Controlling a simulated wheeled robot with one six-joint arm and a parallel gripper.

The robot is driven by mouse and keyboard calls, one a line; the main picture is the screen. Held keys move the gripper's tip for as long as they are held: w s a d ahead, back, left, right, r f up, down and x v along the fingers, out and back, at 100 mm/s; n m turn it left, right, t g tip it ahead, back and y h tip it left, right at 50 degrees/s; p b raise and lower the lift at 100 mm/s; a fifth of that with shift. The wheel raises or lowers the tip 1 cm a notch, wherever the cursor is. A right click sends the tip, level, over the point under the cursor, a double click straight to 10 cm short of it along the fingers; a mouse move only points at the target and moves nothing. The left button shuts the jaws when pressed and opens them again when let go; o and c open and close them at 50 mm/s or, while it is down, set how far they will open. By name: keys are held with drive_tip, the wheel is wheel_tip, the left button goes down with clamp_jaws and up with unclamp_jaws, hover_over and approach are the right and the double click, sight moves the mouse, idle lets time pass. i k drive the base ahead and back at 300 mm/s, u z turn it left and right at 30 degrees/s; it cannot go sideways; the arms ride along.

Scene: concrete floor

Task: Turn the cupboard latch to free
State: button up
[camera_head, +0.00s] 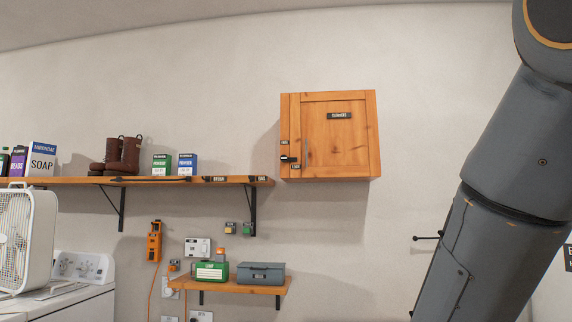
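The wooden cupboard (341,138) hangs on the wall right of centre, with its door closed. A dark label sits on the upper part of its door. The small black latch (289,159) is on the cupboard's left side and looks roughly horizontal. Small dark labels lie above and below it, too small to read surely. A thin grey upright handle (305,152) is just right of the latch. My grey arm fills the right side of the view, apart from the cupboard. My gripper is outside the frame.
A long wooden shelf (225,182) with boots (122,155) and boxes runs left of the cupboard. A lower shelf (235,285) holds a green box (211,271) and a grey box (261,272). A white fan (25,240) stands at left. A black wall peg (427,238) sits near my arm.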

sight(284, 158)
drive_tip(key=u, duration=0.25)
drive_tip(key=i, duration=0.9)
